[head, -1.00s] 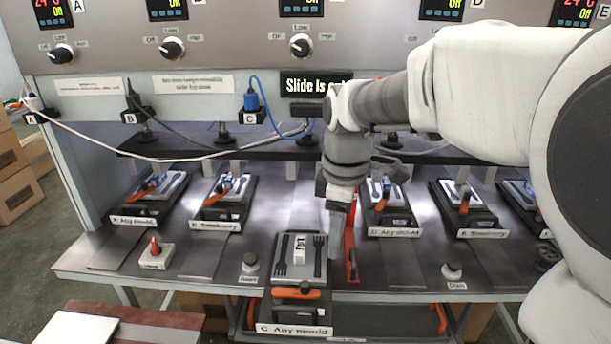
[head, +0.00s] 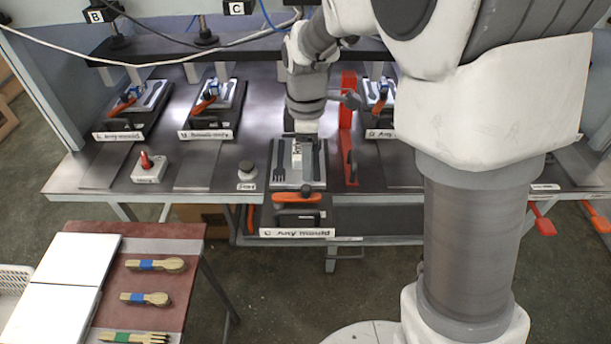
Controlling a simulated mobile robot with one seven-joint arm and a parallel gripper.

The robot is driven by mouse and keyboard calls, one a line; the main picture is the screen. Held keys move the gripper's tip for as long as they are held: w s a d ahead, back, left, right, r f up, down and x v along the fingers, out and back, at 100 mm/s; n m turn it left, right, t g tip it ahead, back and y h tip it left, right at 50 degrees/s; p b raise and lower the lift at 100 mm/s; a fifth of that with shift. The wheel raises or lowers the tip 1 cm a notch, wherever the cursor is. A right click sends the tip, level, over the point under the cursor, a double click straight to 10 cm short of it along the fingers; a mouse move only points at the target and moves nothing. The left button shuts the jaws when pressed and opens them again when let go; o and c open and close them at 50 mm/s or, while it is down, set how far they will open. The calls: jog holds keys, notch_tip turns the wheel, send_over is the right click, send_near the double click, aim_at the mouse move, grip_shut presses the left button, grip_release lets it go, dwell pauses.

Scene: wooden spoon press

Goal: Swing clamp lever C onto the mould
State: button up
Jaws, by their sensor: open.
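Mould C (head: 284,175) is a grey plate with dark cutlery shapes. It sits on a black slide carriage (head: 268,214) labelled "C Any mould" that juts past the table's front edge. An orange lever (head: 297,197) lies crosswise at the mould's front, apart from the cutlery shapes; I take it to be clamp lever C. My gripper (head: 303,140) is open, pointing down over the back part of the mould, behind the orange lever. Its fingertips are small, and I cannot tell whether they touch anything.
An upright red bar (head: 347,130) stands close right of the mould. Moulds A (head: 155,95) and B (head: 230,95) sit farther left. A red-knobbed switch (head: 146,165) is on the table. A side table (head: 190,232) holds wooden cutlery bundles (head: 155,265).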

aim_at(306, 187)
notch_tip(306, 187, down, 8)
jog(key=shift+f+b, duration=0.1)
jog(key=shift+b, duration=0.2)
grip_shut()
dwell(1.4)
